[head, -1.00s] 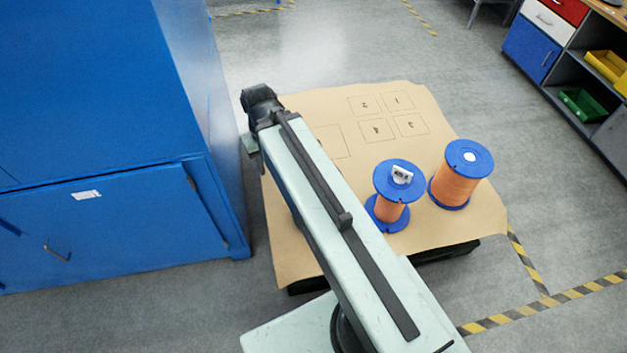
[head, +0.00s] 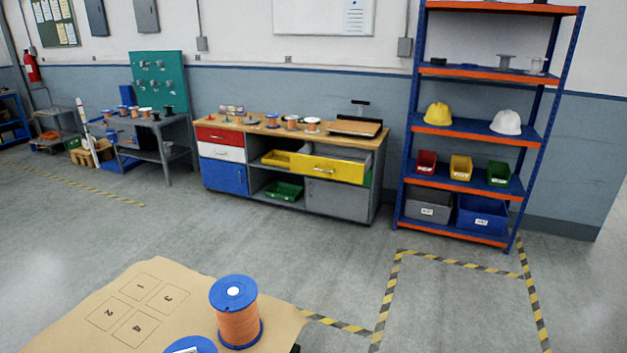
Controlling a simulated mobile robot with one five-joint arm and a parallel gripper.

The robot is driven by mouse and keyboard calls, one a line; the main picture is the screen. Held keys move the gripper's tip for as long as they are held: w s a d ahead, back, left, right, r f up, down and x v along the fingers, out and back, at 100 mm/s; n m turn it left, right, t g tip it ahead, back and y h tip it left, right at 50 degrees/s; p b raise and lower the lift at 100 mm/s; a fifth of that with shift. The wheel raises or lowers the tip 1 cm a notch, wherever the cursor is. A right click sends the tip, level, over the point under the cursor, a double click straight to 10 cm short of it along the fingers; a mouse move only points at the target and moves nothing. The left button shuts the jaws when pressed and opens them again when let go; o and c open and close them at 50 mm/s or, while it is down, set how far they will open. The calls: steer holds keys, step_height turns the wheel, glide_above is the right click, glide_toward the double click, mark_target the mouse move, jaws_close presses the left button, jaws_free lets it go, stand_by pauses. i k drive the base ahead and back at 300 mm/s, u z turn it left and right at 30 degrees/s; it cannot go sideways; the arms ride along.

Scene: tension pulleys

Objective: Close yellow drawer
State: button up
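The yellow drawer (head: 337,170) is in the right part of a wooden-topped workbench (head: 220,127) across the room, in the head view. Its front stands out from the bench and the grey inside shows behind it, so it is open. A handle sits in the middle of its front. My gripper and arm are not in view now.
A paper-covered low table (head: 75,315) with an orange spool (head: 238,325) stands in the near foreground. Open grey floor (head: 290,245) lies between it and the bench. A blue shelf rack (head: 462,185) stands right of the bench, a grey side table (head: 150,155) left.

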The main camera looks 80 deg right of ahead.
mark_target(334, 162)
steer(key=z, duration=3.45)
steer(key=i, duration=5.1)
steer(key=u, duration=1.15)
